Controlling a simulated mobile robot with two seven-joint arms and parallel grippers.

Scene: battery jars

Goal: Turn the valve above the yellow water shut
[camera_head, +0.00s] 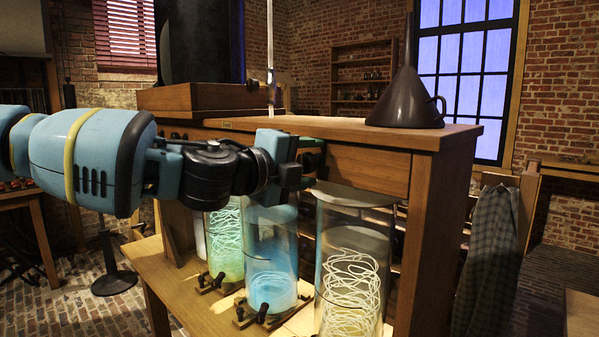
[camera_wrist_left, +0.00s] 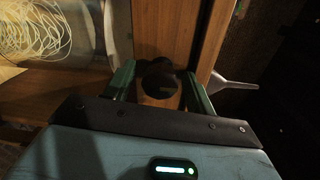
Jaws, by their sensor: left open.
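The jar of yellow-green water (camera_head: 227,243) stands left in the row under the wooden bench, with pale coils inside. Its valve is hidden behind my left arm in the head view. My left gripper (camera_head: 308,168) is at the bench's front edge, above the blue-water jar (camera_head: 271,255). In the left wrist view, my open left gripper (camera_wrist_left: 161,88) has its green fingers on either side of a dark round knob (camera_wrist_left: 158,78) in front of the wood. I cannot tell whether they touch it, or which jar it belongs to. My right gripper is not in view.
A larger jar with white coils (camera_head: 352,270) stands right of the blue one; coils also show in the left wrist view (camera_wrist_left: 40,28). A dark funnel (camera_head: 405,95) stands on the bench top (camera_head: 340,127). A cloth (camera_head: 488,260) hangs at the right.

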